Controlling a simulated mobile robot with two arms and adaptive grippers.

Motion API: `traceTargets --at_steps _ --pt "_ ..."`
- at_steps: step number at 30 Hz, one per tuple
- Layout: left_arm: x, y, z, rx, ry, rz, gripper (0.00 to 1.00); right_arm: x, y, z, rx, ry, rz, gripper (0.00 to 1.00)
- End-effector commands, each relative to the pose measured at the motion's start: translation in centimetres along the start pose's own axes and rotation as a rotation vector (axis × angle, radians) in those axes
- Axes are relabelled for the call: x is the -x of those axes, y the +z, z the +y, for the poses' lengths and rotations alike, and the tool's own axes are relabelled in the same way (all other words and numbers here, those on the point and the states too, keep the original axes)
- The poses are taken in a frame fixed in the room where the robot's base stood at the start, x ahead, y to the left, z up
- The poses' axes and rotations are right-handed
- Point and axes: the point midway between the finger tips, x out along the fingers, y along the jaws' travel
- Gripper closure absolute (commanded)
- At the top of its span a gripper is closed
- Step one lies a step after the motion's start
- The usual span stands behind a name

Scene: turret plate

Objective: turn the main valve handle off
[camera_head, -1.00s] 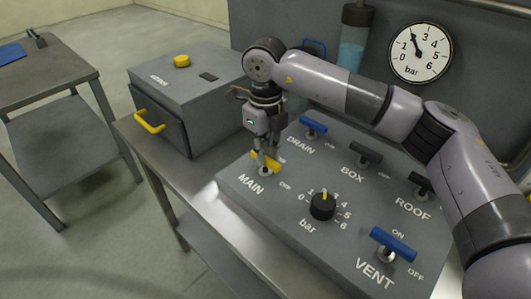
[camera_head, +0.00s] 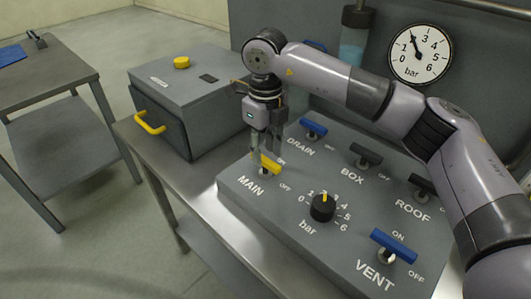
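The main valve handle (camera_head: 271,166) is a yellow bar on a short stem above the MAIN label, on the sloped grey panel (camera_head: 310,245). Its right end shows and points down and right, toward OFF. Its left end is partly hidden by my gripper. My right gripper (camera_head: 265,157) points down at the handle from above, with its fingers apart beside and just over the bar. I cannot tell whether a finger touches it. My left gripper is not in view.
Blue DRAIN (camera_head: 313,128) and VENT (camera_head: 393,246) handles and a dark BOX handle (camera_head: 365,155) stand on the same panel. A black knob (camera_head: 322,208) is in front. A grey box (camera_head: 190,95) with a yellow handle is at left. The gauge (camera_head: 420,54) is behind.

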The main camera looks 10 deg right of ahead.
Motion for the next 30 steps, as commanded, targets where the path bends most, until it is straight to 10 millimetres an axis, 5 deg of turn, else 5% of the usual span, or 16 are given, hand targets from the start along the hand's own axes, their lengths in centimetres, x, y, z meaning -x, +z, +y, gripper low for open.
traceTargets --at_steps 9,15,30 --pt "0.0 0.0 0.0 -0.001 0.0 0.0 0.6 6.9 0.1 0.0 0.0 -0.001 -0.004 0.65" --pt "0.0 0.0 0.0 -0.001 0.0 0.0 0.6 9.6 0.1 0.0 0.0 -0.001 -0.001 0.65" --pt "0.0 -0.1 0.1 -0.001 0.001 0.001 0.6 10.3 0.0 0.0 0.0 0.0 0.0 0.65"
